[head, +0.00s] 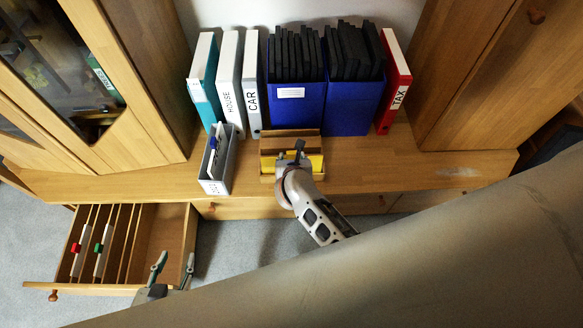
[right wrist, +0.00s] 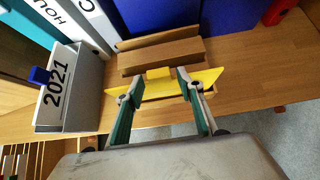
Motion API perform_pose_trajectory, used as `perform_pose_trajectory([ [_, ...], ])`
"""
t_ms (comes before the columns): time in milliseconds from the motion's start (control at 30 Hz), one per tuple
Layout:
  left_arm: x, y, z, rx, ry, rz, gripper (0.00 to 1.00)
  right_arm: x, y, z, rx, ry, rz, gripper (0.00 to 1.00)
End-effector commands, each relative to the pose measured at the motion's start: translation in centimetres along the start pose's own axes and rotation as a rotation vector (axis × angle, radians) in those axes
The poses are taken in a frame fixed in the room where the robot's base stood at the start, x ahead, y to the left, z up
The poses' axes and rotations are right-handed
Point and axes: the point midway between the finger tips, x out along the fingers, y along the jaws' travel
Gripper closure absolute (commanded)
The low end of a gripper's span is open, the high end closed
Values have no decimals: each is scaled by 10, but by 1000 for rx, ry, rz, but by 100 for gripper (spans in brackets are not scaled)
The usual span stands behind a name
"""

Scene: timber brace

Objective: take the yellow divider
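The yellow divider (head: 316,163) stands at the front of a small wooden holder (head: 290,134) on the cabinet top. In the right wrist view the yellow divider (right wrist: 158,88) has a raised tab at its middle. My right gripper (head: 295,158) is over the divider and hides part of it. In the right wrist view its fingertips (right wrist: 156,94) are apart, over the divider on either side of the tab; I cannot tell whether they touch it. My left gripper (head: 172,270) is open and empty, low by the drawer's front right corner.
An open drawer (head: 172,233) with hanging files is at lower left. A grey box (head: 218,176) with a card marked 2021 (right wrist: 58,88) stands left of the holder. Binders and blue magazine files (head: 350,107) stand behind. The cabinet top (head: 400,172) is clear to the right.

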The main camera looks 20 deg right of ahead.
Motion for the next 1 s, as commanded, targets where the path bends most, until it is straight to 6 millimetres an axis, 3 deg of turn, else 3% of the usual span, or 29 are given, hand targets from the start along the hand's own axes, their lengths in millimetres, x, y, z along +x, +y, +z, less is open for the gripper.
perform_pose_trajectory([
  [33,0,0,0,0,0,1,61,0,0,0,0,0,0,68],
  [167,-1,1,0,-1,0,2,61,0,0,0,0,0,0,100],
  [1000,-4,-3,-14,1,18,-2,61,-9,0,11,1,-2,0,100],
])
